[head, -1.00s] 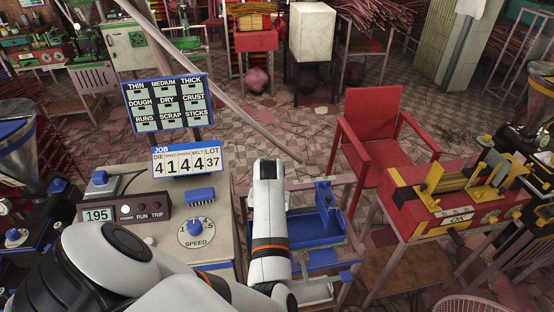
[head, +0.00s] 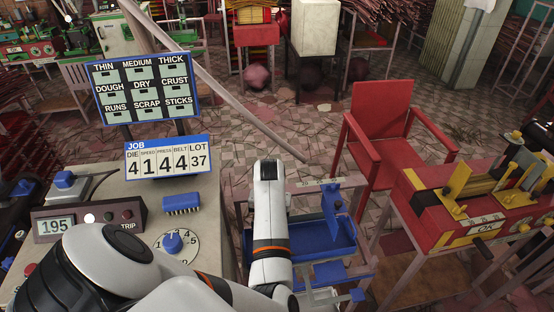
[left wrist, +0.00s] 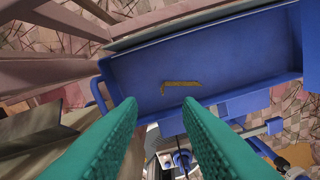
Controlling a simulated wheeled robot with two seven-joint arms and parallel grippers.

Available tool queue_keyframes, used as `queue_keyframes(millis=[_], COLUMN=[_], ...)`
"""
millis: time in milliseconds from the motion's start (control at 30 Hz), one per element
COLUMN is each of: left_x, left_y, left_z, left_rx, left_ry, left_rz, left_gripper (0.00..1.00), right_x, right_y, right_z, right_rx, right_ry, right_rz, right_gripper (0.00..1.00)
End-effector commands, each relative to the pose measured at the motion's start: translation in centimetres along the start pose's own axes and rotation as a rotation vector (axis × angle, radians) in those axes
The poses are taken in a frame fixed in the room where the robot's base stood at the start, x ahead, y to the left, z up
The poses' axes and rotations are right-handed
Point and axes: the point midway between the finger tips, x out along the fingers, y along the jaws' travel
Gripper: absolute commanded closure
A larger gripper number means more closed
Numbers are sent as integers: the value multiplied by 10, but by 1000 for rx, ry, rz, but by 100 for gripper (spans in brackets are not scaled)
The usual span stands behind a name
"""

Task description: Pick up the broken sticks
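A small brown-yellow broken stick (left wrist: 181,86), or pieces touching in a bent shape, lies in a blue tray (left wrist: 235,62) in the left wrist view. The tray (head: 346,243) also shows in the head view, partly behind my left arm; the stick cannot be made out there. My left gripper (left wrist: 160,106) has two green ribbed fingers, wide apart with nothing between them. The fingertips point at the tray's near edge, and the stick lies beyond them, roughly centred. In the head view my left arm hides this gripper. My right gripper is in neither view.
A control console (head: 110,215) with a speed dial and blue brush (head: 182,204) stands left of the tray. A job board (head: 167,158) rises behind it. A red chair (head: 383,120) and a red-and-yellow machine (head: 450,210) stand to the right.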

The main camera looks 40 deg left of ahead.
Motion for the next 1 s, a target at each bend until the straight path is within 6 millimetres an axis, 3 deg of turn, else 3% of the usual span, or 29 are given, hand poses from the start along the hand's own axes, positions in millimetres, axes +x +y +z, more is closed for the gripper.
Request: queue_keyframes(millis=[400,633,833,1000], left_x=[61,78,108,122], left_y=[0,-1,-4,-4], left_z=[-1,-2,-3,-3], left_rx=[1,0,0,0], left_ry=[3,3,2,0], left_rz=[1,0,0,-1], left_gripper=[68,68,68,68], right_x=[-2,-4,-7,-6], right_y=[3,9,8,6], right_z=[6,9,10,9], right_rx=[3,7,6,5], right_ry=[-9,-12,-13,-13], right_rz=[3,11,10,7], right_gripper=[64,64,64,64])
